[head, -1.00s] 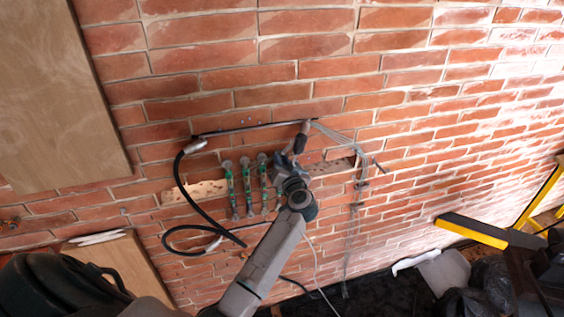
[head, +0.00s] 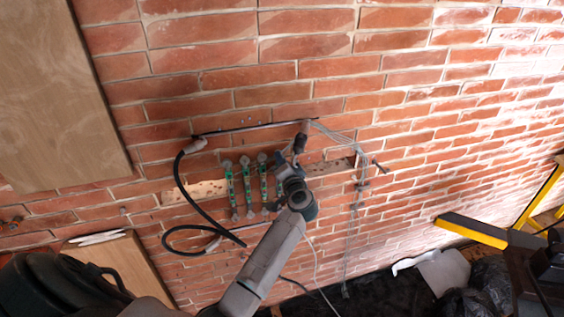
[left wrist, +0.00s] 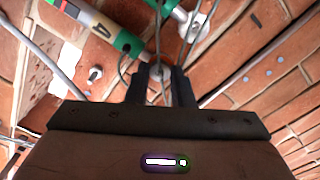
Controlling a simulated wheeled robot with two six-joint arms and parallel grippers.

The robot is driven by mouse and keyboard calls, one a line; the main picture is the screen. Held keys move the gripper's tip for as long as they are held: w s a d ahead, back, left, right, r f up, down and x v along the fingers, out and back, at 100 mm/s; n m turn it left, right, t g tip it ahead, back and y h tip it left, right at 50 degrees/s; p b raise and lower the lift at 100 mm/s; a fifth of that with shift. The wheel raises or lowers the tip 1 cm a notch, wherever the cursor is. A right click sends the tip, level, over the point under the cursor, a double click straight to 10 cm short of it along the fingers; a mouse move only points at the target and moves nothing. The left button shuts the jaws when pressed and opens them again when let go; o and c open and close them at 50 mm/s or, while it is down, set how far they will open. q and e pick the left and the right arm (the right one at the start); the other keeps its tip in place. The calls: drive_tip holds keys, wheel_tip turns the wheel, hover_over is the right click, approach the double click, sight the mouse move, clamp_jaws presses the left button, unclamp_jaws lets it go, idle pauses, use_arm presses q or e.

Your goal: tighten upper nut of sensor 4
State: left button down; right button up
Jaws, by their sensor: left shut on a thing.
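Several slim green-and-grey sensors stand side by side on the brick wall; one (head: 247,186) shows in the middle of the head view. Sensor 4 (left wrist: 102,29), marked with a 4, runs from the upper left to a green end in the left wrist view. My left gripper (head: 281,162) is at the upper end of the row's right side and hides part of it. In the left wrist view its two dark fingers (left wrist: 160,74) are shut on a small grey nut (left wrist: 158,69) just beyond sensor 4's green end. The fingers hide most of the nut. My right gripper is out of view.
A dark horizontal rod (head: 240,129) and a black hose (head: 190,195) are near the sensors. Thin grey cables (head: 355,210) hang to the right. A wooden panel (head: 60,90) covers the left wall. A yellow-black frame (head: 470,230) stands at the right.

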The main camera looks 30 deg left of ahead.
use_arm(q)
drive_tip(key=shift+d+f, duration=0.1)
drive_tip(key=shift+f, duration=0.25)
drive_tip(key=c, duration=1.5)
unclamp_jaws()
drive_tip(key=shift+o, duration=1.2)
drive_tip(key=shift+s+r, duration=0.15)
drive_tip(key=shift+s, duration=0.05)
drive_tip(key=shift+w, duration=0.1)
drive_tip(key=shift+r, duration=0.15)
drive_tip(key=b+v, duration=0.1)
drive_tip(key=v, duration=1)
